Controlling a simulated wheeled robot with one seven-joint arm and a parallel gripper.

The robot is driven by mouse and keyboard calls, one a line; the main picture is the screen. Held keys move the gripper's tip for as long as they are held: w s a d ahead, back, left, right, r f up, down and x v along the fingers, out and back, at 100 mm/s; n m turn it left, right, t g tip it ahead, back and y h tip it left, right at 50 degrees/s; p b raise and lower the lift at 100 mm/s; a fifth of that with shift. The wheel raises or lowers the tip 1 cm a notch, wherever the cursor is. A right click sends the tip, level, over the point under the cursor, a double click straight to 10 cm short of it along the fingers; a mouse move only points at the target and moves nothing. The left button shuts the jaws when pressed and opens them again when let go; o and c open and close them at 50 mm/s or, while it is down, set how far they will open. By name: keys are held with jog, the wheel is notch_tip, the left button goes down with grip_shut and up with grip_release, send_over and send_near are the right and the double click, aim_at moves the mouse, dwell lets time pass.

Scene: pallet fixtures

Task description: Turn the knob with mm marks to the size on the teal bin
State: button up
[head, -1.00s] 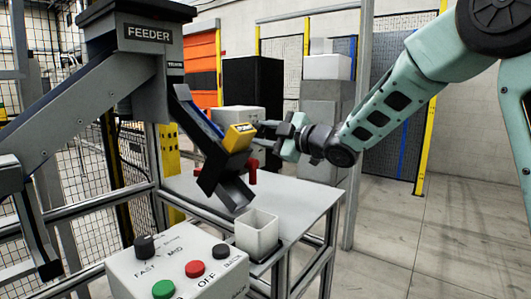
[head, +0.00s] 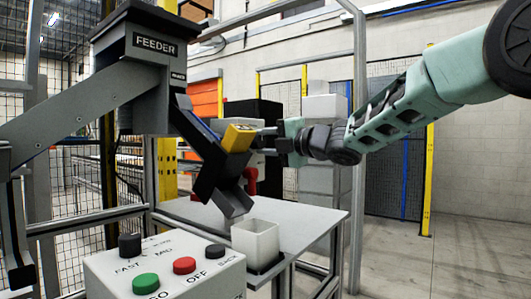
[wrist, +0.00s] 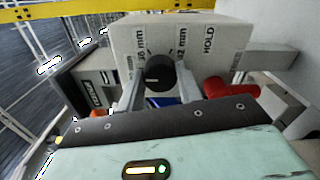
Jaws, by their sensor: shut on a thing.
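The dark round knob (wrist: 160,70) is on a pale box face in the wrist view, with mm marks around its upper side. One mark reads about 36 mm and another ends in 2 mm; HOLD is printed at the right. Where the knob points is hard to tell. My gripper (wrist: 158,88) has a finger on each side of the knob and is shut on it. In the head view my gripper (head: 280,138) is at the feeder's yellow block (head: 238,137), and the knob is hidden. I see no clearly teal bin; a whitish open bin (head: 255,243) stands below the chute.
The feeder (head: 155,45) and its dark chute (head: 225,185) are left of my gripper. A red part (wrist: 230,87) is close to the right finger. A control box (head: 215,280) with a FAST/MID knob (head: 130,246) and buttons is in front. The grey table (head: 310,217) has bare space.

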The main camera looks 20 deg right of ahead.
jog(key=shift+n+b, duration=0.3)
jog(key=shift+n, duration=0.1)
jog(key=o, duration=1)
jog(key=v, duration=1.7)
jog(key=shift+s+d+p, duration=0.15)
jog(key=shift+p, duration=0.15)
